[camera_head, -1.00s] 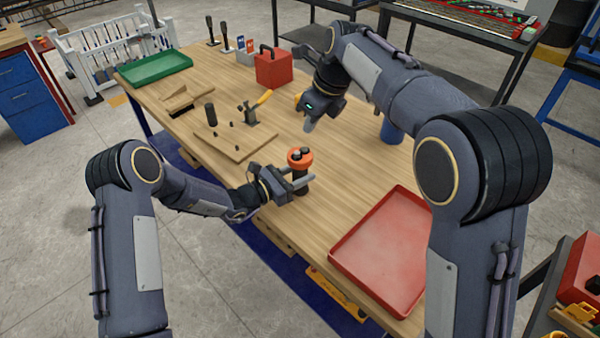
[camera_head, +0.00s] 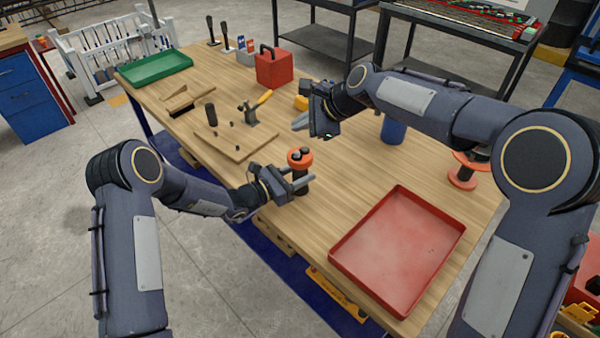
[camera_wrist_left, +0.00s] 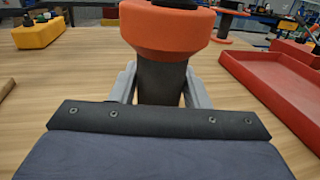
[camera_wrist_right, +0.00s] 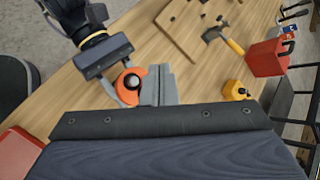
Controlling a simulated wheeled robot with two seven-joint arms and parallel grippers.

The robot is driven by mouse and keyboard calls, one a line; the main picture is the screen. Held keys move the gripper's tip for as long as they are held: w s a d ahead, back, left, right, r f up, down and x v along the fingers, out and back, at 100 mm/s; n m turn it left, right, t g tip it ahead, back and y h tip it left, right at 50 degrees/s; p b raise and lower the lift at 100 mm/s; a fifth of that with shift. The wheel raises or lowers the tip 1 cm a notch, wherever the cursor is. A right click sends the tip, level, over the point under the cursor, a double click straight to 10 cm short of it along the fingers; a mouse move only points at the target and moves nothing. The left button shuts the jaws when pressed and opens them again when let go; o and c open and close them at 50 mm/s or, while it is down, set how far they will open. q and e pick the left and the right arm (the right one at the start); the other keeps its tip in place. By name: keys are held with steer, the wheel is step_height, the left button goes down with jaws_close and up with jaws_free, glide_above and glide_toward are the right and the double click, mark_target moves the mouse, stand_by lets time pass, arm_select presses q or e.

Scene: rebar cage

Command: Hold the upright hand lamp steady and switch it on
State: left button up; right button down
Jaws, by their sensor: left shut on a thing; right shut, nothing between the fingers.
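The hand lamp (camera_head: 300,160) stands upright on the wooden table, with an orange head and a dark body. It also shows in the left wrist view (camera_wrist_left: 162,85) and, from above, in the right wrist view (camera_wrist_right: 130,86). My left gripper (camera_head: 304,183) is shut around its dark body below the orange head. My right gripper (camera_head: 300,122) is shut and empty, above the table and apart from the lamp, behind it in the head view. In the right wrist view its fingers (camera_wrist_right: 158,85) are together beside the orange head. The lamp's base is partly hidden by my left gripper.
A red tray (camera_head: 398,250) lies at the table's near right. A blue cylinder (camera_head: 393,130), a yellow object (camera_head: 301,103) and a red box (camera_head: 273,68) stand behind. A wooden board (camera_head: 235,140) with a hammer lies left. A green tray (camera_head: 155,68) sits far left.

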mark_target(295, 151)
steer(key=shift+f, duration=3.75)
steer(key=shift+r, duration=0.55)
step_height(295, 151, up, 6)
steer(key=shift+f, duration=0.1)
